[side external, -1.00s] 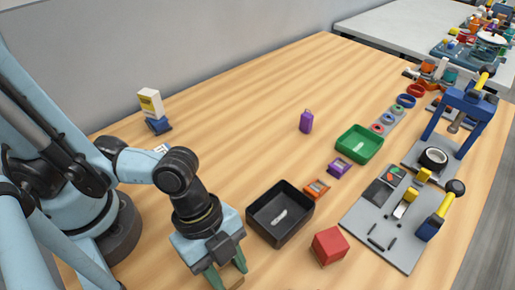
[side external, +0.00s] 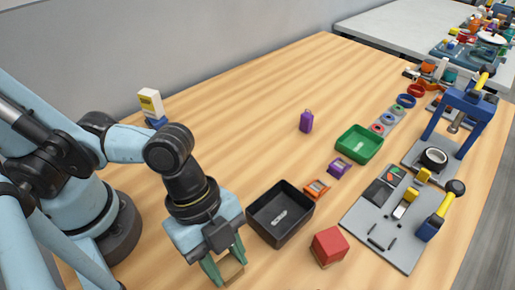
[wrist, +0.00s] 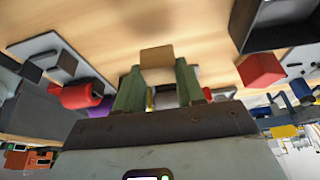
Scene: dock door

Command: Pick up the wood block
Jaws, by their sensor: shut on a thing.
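The wood block (side external: 232,271) is a small tan piece held between the green fingers of my gripper (side external: 226,265), low in the side external view. In the wrist view the block (wrist: 157,57) sits between the fingertips of my gripper (wrist: 158,72), with a finger at each side. My gripper is shut on it and points down. Part of the block is hidden by the fingers. It looks raised off the table, but the height is hard to tell.
A black bin (side external: 281,214) stands right of my gripper, with a red cube (side external: 329,245) near it. A green tray (side external: 359,144), an orange piece (side external: 317,189) and a grey fixture board (side external: 385,230) lie farther right. The wooden table behind the bin is mostly clear.

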